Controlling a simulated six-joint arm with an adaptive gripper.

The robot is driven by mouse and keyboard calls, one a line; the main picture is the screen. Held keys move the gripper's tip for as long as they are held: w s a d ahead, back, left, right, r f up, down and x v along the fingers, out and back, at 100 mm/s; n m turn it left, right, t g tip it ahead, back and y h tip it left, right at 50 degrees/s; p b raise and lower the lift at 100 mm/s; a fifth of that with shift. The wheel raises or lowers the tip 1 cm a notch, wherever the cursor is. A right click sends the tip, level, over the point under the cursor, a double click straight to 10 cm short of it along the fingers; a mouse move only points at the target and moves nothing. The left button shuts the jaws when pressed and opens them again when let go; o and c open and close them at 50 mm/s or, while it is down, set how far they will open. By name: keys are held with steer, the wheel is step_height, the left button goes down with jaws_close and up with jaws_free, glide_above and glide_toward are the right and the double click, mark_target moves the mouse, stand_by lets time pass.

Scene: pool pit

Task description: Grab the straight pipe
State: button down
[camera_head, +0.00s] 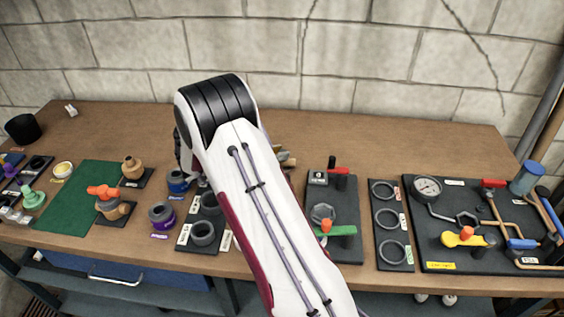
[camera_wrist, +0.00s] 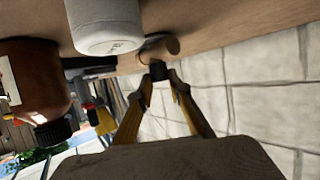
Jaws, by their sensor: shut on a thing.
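In the wrist view my gripper (camera_wrist: 160,72) has its two fingers brought together at the tips. They meet at a short brown cylinder (camera_wrist: 158,50), which looks like the straight pipe, at the edge of the brown table surface. The fingertips are shut on it; its far end is partly hidden by a white container. In the head view my arm covers the gripper and most of what it holds. A few tan pipe pieces (camera_head: 285,158) show just right of the arm, partly hidden.
In the wrist view a white container (camera_wrist: 105,25) and a brown bottle with a black cap (camera_wrist: 35,90) stand close by. The workbench (camera_head: 400,150) is clear at the back right. Boards with a gauge (camera_head: 427,188), rings (camera_head: 391,219) and valves fill its front. A block wall (camera_head: 400,60) stands behind.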

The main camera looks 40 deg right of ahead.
step_height(320, 180, up, 10)
stand_by(0.9)
